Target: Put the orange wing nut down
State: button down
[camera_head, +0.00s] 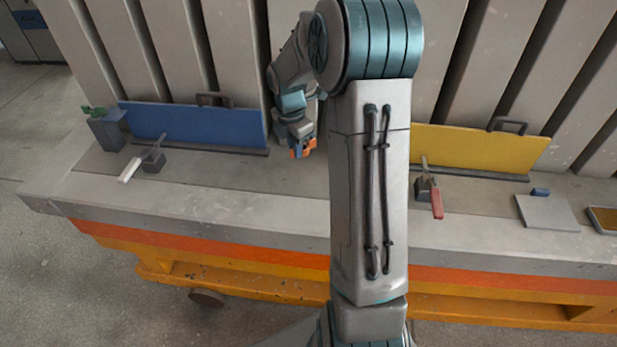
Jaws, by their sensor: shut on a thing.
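My gripper (302,146) points down above the bench, between the blue panel and the yellow panel. It is shut on the orange wing nut (297,152), which shows as small orange parts at the fingertips. The fingers hide part of the wing nut. I cannot tell how far the nut is above the bench top.
The grey bench top (230,200) is clear in front of the gripper. The blue panel (195,125) with a white-handled clamp (130,170) and a grey block (107,130) stand left. The yellow panel (470,147), red-handled clamp (436,203), grey plate (547,213) and tray (606,219) are right.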

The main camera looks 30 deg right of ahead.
aim_at(304, 177)
jog(key=f+n, duration=0.1)
jog(key=f, duration=0.2)
jog(key=d+f+n, duration=0.1)
jog(key=f, duration=0.2)
jog(key=d+f+n+b, duration=0.1)
jog(key=f+n, duration=0.1)
jog(key=f, duration=0.1)
jog(key=shift+d, duration=0.1)
dwell(0.3)
jog(key=c, duration=1.5)
grip_release()
jog(key=shift+f, duration=0.1)
